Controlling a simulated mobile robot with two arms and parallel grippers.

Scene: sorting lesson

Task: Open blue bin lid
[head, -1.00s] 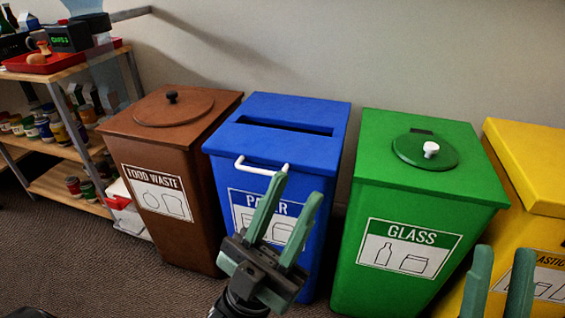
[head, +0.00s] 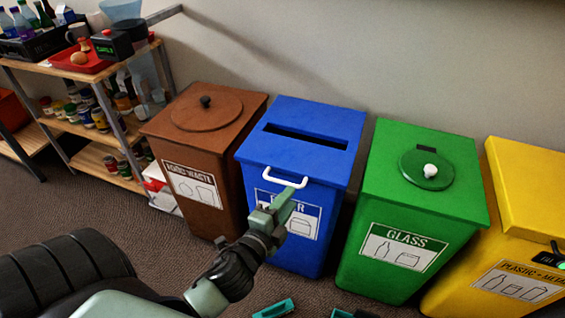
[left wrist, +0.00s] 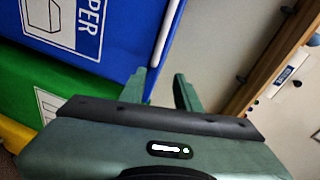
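The blue bin (head: 300,150) labelled PAPER stands between the brown and green bins, with its slotted lid (head: 325,120) shut. A white bar handle (head: 285,178) is on the lid's front edge. My left gripper (head: 283,200) is in front of the bin, just below the handle and partly over the label. In the left wrist view its two fingers (left wrist: 160,92) are apart and nothing is gripped.
The brown food waste bin (head: 190,150) is left of the blue one. The green glass bin (head: 410,190) and yellow bin (head: 500,240) are to the right. A loaded shelf (head: 95,65) stands at the far left.

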